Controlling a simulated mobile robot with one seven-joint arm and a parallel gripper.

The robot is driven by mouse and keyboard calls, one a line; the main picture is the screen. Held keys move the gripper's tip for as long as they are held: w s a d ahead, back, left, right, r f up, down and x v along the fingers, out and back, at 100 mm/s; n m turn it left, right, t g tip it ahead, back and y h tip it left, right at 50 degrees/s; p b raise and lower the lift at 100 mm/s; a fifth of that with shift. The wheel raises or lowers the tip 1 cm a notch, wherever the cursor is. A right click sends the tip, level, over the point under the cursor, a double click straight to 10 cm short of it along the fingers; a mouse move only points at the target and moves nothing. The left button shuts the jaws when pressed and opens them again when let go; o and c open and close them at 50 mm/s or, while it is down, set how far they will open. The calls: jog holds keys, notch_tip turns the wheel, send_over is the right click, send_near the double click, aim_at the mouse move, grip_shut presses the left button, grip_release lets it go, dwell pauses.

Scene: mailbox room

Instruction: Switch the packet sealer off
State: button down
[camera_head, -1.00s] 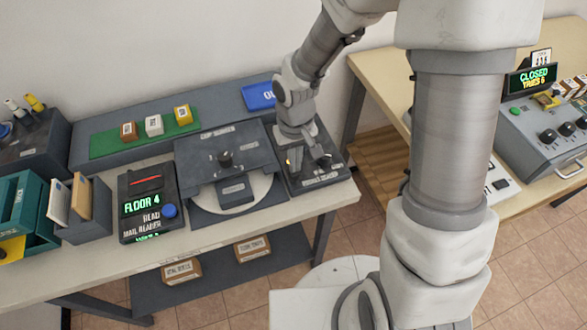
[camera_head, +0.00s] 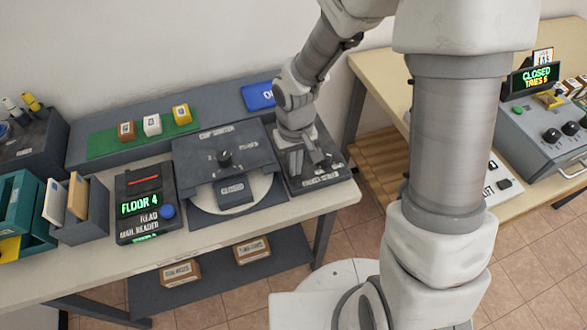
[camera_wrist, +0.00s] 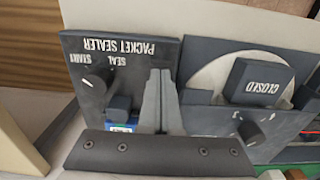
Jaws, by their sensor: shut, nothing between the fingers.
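The packet sealer (camera_head: 328,176) is a dark box at the right end of the near bench, partly hidden by my arm. In the wrist view its panel (camera_wrist: 140,50) shows upside-down lettering, a round black knob (camera_wrist: 97,84) with a white mark near "START", and a dark block (camera_wrist: 119,104) near "SEAL" with a blue and green piece at its lower end. My gripper (camera_wrist: 161,78) is shut and empty, pointing at the panel to the right of the knob and block.
The cup sorter (camera_head: 262,150), with a knob and a "CLOSED" plate, stands close beside the sealer. The mail reader (camera_head: 140,190) is further left. A second bench with a control console (camera_head: 530,130) is at the right.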

notch_tip(320, 180, up, 7)
jog(key=p, duration=0.5)
jog(key=shift+p, duration=0.3)
dwell(0.5)
jog(key=s+d+r+m+t, duration=0.1)
jog(key=d+r, duration=0.2)
jog(key=r, duration=0.4)
jog(key=s+d+r+m+t, duration=0.1)
jog(key=s+d+r+t, duration=0.1)
jog(key=d+r, duration=0.35)
jog(key=s+d+r+m+t, duration=0.1)
jog(key=s+d+r+t, duration=0.1)
jog(key=s+r, duration=0.7)
notch_tip(320, 180, up, 2)
jog(key=shift+s+r+t, duration=0.15)
jog(key=shift+s+t, duration=0.05)
jog(key=shift+t, duration=0.1)
